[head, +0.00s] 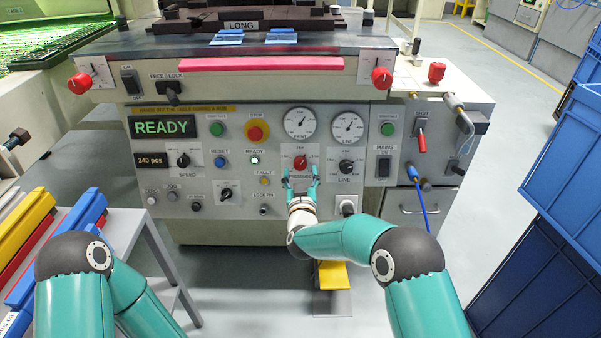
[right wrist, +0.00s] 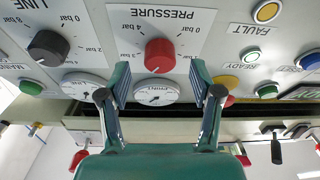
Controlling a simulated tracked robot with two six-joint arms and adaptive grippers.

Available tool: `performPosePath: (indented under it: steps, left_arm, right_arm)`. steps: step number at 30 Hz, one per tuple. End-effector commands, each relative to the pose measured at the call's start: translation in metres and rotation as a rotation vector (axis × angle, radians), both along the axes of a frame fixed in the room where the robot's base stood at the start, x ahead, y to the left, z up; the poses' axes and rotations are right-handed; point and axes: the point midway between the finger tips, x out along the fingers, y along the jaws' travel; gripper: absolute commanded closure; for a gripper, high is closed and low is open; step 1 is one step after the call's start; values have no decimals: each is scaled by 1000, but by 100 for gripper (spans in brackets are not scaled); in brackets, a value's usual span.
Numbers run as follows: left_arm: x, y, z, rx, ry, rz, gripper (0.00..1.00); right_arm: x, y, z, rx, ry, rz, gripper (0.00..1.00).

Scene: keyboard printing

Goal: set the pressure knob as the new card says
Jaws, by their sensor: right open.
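The red pressure knob (head: 300,162) sits on the grey front panel, above the word PRESSURE. In the right wrist view the knob (right wrist: 160,55) shows upside down on its white bar scale; I cannot tell its exact setting. My right gripper (head: 301,175) is open in front of it. In the right wrist view the gripper's fingers (right wrist: 160,78) stand apart on either side, with the knob ahead between them. Contact cannot be told. My left arm shows at lower left, but its gripper is out of view. I cannot make out a setting card.
The black line knob (head: 346,167) is right of the pressure knob. The print gauge (head: 299,122) and line gauge (head: 347,127) are above. A yellow fault lamp (head: 265,181) is close on the left. Blue crates (head: 562,140) stand at right; a grey bench (head: 150,235) is at left.

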Motion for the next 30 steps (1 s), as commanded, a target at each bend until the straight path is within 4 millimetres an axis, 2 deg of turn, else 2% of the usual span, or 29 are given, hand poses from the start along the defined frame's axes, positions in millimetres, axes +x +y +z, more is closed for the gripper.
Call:
performPosePath:
  steps: [3,9,20,30]
  left_arm:
    - [0,0,-6,0,0,0,60]
    - [0,0,-8,0,0,0,60]
    - [0,0,-9,0,0,0,60]
    - [0,0,-9,0,0,0,60]
  right_arm:
    - [15,0,-2,1,-1,-2,36]
    - [27,1,-1,-1,0,0,36]
    - [30,1,0,-1,1,1,37]
    - [30,2,0,0,1,2,94]
